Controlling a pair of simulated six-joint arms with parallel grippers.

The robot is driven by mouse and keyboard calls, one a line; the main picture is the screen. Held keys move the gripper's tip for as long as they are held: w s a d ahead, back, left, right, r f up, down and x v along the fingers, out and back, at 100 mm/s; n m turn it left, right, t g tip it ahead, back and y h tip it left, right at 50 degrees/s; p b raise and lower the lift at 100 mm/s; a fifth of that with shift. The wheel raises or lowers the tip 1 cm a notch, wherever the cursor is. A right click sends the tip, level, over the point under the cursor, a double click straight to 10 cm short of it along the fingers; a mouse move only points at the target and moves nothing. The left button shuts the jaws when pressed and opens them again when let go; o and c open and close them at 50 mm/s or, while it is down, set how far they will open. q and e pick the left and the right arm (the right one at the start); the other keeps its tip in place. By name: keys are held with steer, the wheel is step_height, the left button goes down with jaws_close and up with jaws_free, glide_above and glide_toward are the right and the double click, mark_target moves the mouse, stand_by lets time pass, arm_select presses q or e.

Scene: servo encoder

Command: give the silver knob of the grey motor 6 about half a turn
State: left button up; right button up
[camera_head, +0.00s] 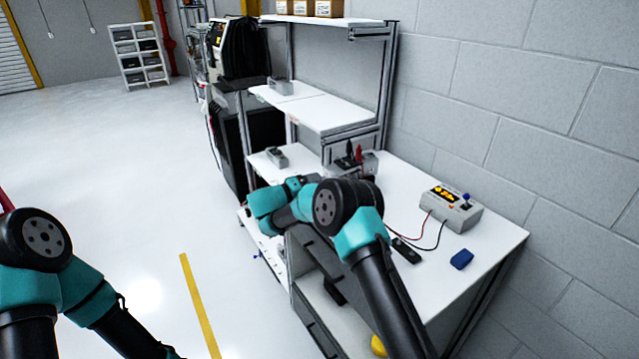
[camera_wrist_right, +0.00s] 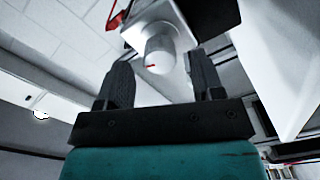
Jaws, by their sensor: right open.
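In the right wrist view, a silver knob (camera_wrist_right: 159,57) with a small red mark sticks out of a pale grey motor body (camera_wrist_right: 143,27). My right gripper (camera_wrist_right: 160,66) is open, one dark finger on each side of the knob's line. There is a gap on both sides, and I cannot tell how far the tips are from the knob in depth. In the head view, a grey unit (camera_head: 370,162) on the bench is partly hidden behind my right arm; the knob does not show there. No number is readable. My left arm shows at the left, its gripper out of frame.
A grey box with a yellow display (camera_head: 452,207) stands on the white bench (camera_head: 490,243), with red and black leads. A blue block (camera_head: 461,260) and a black handheld item (camera_head: 406,251) lie nearby. A small grey device (camera_head: 277,157) sits farther back. Shelves rise behind.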

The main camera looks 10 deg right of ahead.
steer(key=shift+x, duration=1.4)
steer(key=shift+c, duration=0.2)
steer(key=c, duration=0.9)
